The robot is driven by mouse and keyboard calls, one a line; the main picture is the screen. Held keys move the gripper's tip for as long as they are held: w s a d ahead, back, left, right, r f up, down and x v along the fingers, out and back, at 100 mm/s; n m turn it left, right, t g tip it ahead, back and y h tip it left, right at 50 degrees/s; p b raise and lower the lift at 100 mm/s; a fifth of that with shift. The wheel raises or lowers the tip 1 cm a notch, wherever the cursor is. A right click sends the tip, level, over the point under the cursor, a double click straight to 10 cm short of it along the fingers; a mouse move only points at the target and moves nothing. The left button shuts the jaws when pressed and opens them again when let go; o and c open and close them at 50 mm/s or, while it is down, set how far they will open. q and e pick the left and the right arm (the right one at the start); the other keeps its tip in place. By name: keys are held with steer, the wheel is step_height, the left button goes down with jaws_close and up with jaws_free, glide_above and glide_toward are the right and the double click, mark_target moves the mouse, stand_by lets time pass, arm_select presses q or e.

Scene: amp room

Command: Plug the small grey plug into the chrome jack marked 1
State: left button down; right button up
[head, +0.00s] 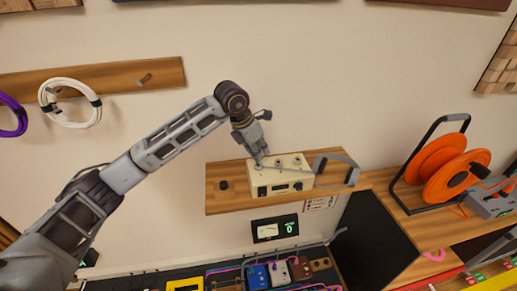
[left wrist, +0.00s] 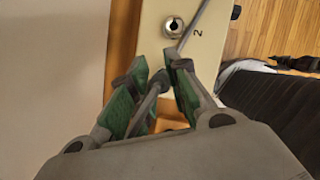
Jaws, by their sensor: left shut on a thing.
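The cream amp box (head: 282,177) stands on a wooden wall shelf, with several round jacks on its top. My left gripper (head: 259,157) reaches down over the box's left end. In the left wrist view my left gripper (left wrist: 155,72) is shut on a slim dark grey piece, the small grey plug (left wrist: 150,98), mostly hidden between the green-padded fingers. A chrome jack marked 2 (left wrist: 173,27) shows just beyond the fingertips, uncovered. The jack marked 1 cannot be made out in the wrist view. Whether the plug touches any jack cannot be told. My right gripper is not in view.
A thin grey line (head: 290,169) crosses the box top from near the fingertips. A grey headband-like thing (head: 344,160) stands right of the box, and a small black knob (head: 224,185) left. Bare shelf (head: 226,202) lies at the left. An orange cable reel (head: 450,172) stands farther right.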

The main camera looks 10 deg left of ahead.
arm_select(q)
steer(key=shift+f+b, duration=0.5)
steer(key=shift+f, duration=0.2)
steer(key=shift+f, duration=0.15)
stand_by(0.3)
steer(key=c, duration=1.3)
jaws_free()
steer(key=shift+v, duration=6)
steer(key=shift+f, duration=0.1)
